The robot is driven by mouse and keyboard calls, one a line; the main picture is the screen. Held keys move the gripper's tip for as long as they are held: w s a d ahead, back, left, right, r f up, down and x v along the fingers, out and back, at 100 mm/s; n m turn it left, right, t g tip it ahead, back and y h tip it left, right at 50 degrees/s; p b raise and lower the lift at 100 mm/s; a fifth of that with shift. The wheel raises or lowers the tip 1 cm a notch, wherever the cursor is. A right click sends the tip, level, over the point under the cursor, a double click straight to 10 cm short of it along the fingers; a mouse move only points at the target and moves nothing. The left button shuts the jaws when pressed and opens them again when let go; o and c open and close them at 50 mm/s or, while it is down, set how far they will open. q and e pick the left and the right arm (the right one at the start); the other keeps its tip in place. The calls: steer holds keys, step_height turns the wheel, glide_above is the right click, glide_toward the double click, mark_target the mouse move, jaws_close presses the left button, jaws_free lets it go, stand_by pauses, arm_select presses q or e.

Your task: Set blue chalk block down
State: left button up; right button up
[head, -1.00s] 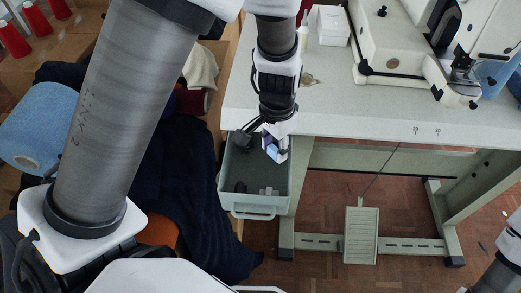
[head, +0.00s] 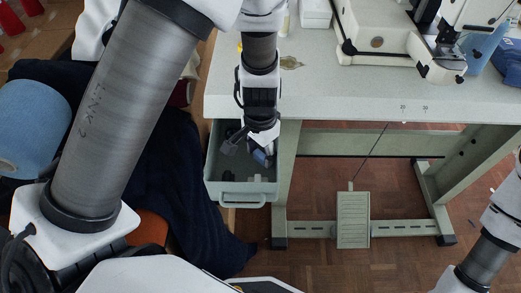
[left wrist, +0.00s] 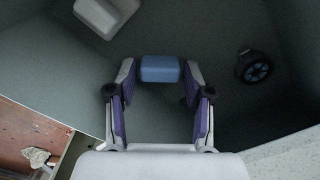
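The blue chalk block (head: 262,157) is at the tips of my left gripper (head: 260,151), low inside the grey-green drawer (head: 242,194). In the left wrist view the blue block (left wrist: 160,69) sits between the two purple-padded fingertips (left wrist: 160,72), which appear to close on its sides. The drawer's dark floor (left wrist: 215,30) shows around it. I cannot tell whether the block touches that floor. My right arm shows at the lower right of the head view, but its gripper is out of view.
The drawer also holds a pale block (left wrist: 105,13) and a dark round item (left wrist: 254,66). The table (head: 330,85) with the sewing machine (head: 385,38) stands right of the drawer. A foot pedal (head: 353,218) is below it. Dark cloth (head: 180,190) lies to the left.

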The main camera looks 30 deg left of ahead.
mark_target(260, 155)
arm_select(q)
steer(key=shift+r, duration=0.3)
step_height(260, 155, up, 12)
steer(key=p, duration=0.3)
steer(key=shift+p, duration=0.3)
steer(key=shift+s+f, duration=0.15)
steer(key=shift+f, duration=0.05)
